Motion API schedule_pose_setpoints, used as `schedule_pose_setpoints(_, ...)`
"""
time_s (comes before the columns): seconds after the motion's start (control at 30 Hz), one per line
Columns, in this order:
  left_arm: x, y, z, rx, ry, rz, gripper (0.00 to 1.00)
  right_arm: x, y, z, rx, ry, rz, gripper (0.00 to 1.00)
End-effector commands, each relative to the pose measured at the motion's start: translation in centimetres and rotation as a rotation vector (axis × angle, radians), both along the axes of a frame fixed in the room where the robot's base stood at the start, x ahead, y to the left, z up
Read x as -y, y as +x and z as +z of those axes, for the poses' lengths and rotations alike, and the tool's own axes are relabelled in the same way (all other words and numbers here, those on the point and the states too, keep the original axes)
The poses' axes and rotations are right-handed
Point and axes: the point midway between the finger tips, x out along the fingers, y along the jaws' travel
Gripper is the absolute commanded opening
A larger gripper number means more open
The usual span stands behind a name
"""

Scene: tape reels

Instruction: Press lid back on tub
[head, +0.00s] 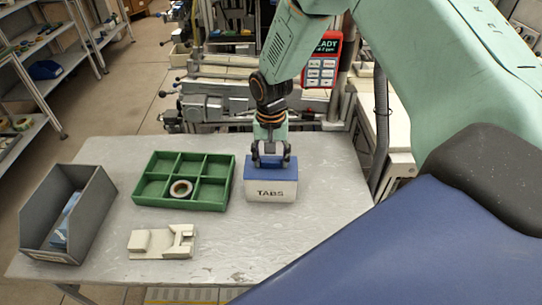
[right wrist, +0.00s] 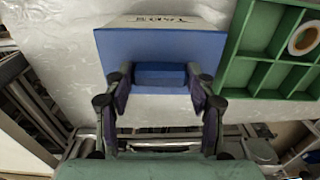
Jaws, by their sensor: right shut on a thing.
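The tub (head: 271,193) is a white box marked TABS, standing upright on the right part of the table. Its blue lid (head: 287,171) lies on top, and I see no clear gap between lid and tub from here. My right gripper (head: 270,162) points down from above and is shut on the lid's raised blue grip. In the right wrist view, the two fingers of the right gripper (right wrist: 160,84) stand on either side of that grip, above the flat lid (right wrist: 160,44). My left gripper is not in view.
A green divided tray (head: 150,191) holding a tape reel (head: 181,188) stands just left of the tub. A grey bin (head: 91,212) with a blue item is farther left. A pale fixture (head: 148,241) lies in front. The table's front right is clear.

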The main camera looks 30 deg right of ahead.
Motion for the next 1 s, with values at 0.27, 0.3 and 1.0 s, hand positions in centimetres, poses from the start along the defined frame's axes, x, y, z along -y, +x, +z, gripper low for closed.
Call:
schedule_pose_setpoints(0.27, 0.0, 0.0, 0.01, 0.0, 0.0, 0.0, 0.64, -0.01, -0.03, -0.03, 0.0, 0.0, 0.0, 0.25)
schedule_pose_setpoints(0.3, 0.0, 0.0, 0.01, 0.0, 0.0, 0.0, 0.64, -0.01, -0.03, -0.03, 0.0, 0.0, 0.0, 0.25)
schedule_pose_setpoints(1.0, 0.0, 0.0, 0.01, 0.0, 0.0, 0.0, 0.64, 0.0, -0.04, -0.04, -0.001, 0.001, 0.0, 0.91)
